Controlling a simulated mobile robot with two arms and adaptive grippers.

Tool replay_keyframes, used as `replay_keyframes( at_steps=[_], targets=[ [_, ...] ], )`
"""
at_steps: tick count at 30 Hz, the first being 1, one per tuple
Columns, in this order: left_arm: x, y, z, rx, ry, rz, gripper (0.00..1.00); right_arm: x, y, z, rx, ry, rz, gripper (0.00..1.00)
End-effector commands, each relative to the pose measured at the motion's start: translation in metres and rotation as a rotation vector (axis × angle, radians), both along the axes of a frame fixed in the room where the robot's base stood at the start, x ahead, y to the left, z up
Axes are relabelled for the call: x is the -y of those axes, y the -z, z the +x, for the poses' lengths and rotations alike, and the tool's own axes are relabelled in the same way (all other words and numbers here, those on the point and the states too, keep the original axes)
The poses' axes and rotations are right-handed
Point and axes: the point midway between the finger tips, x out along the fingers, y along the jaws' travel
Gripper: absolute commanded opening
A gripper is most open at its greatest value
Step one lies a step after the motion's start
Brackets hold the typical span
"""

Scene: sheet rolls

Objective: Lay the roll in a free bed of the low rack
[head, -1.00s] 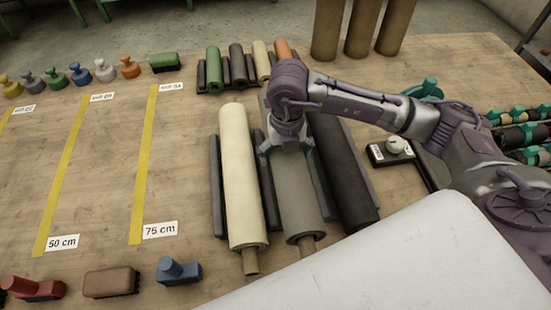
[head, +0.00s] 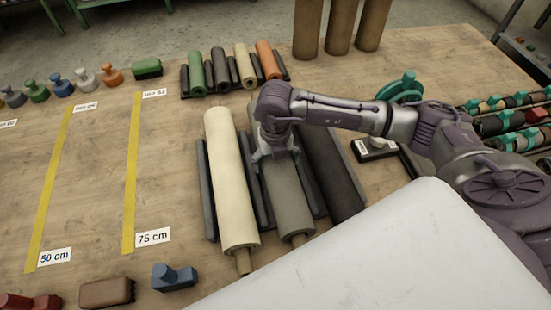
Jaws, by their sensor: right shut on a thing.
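The low rack (head: 206,190) is a set of dark bars on the wooden table. A cream roll (head: 231,180) lies in its left bed. A grey roll (head: 288,207) lies in the middle, between dark bars. A black roll (head: 333,175) lies to its right. My right gripper (head: 275,153) comes down from above and is shut on the grey roll near its upper part. I cannot tell whether the grey roll rests fully on the rack. My left gripper is not in view.
A smaller rack behind holds short green (head: 195,70), dark, cream and orange rolls. Brown upright rolls (head: 340,22) stand at the back. Yellow strips (head: 130,180) mark the left table. Handled stamps and brushes (head: 175,278) line its edges. A teal-handled tool (head: 400,87) stands right.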

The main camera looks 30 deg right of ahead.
Motion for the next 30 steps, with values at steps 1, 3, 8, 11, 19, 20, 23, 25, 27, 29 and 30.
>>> replay_keyframes(
  at_steps=[1,3,8,11,19,20,23,25,27,29,30],
  targets=[
    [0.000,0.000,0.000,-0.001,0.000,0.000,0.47,-0.001,-0.003,0.002,0.008,0.000,0.003,0.22],
    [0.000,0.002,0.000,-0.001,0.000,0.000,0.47,-0.001,-0.001,0.002,0.008,0.000,0.003,0.22],
    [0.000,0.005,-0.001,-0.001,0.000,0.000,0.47,0.000,0.005,0.000,0.000,0.000,0.000,0.95],
    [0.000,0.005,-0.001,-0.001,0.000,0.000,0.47,0.000,0.004,0.000,0.000,0.000,0.000,1.00],
    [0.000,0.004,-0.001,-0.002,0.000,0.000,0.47,0.000,0.003,0.000,0.000,0.001,0.000,1.00],
    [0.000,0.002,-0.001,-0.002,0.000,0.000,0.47,0.000,0.002,0.000,0.000,0.001,0.000,1.00],
    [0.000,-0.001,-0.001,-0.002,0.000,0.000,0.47,0.000,-0.005,0.001,0.002,0.000,0.000,1.00],
    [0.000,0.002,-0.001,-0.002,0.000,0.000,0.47,0.000,-0.015,0.002,0.005,0.001,0.001,1.00],
    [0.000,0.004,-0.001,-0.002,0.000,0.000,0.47,0.000,-0.029,0.002,0.006,0.001,0.000,1.00],
    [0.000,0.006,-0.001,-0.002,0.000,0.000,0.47,0.000,-0.042,0.002,0.006,0.000,0.000,1.00],
    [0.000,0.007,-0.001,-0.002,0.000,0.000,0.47,0.000,-0.052,0.002,0.007,0.000,0.000,1.00]
  ],
)
